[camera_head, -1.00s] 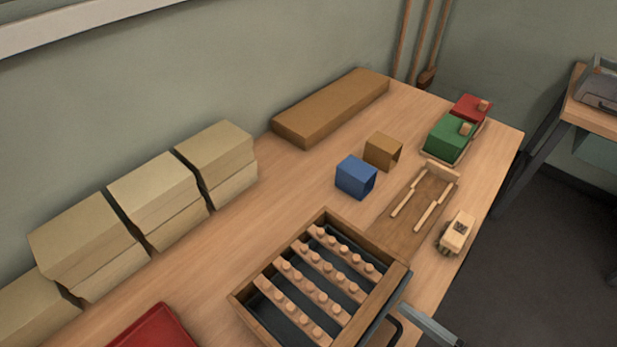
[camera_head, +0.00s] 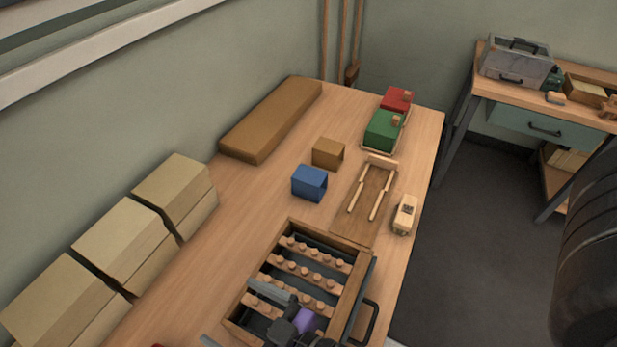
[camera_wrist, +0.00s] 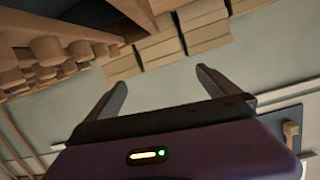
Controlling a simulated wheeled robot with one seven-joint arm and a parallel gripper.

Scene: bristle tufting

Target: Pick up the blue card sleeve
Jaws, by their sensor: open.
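The blue card sleeve (camera_head: 309,183) is a small box-like sleeve standing on the wooden table, just in front of a brown sleeve (camera_head: 328,153). My gripper (camera_head: 240,313) is at the bottom of the head view, over the tray with pegged rails, nearer the camera than the blue sleeve and well apart from it. In the wrist view my gripper (camera_wrist: 162,88) shows two dark fingers spread wide with nothing between them. The blue sleeve is not visible in the wrist view.
A wooden jig (camera_head: 347,223), a small pale block (camera_head: 405,214), green (camera_head: 383,131) and red boxes (camera_head: 397,100) lie right and beyond. Stacked tan blocks (camera_head: 120,240) and a long brown box (camera_head: 270,120) line the wall.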

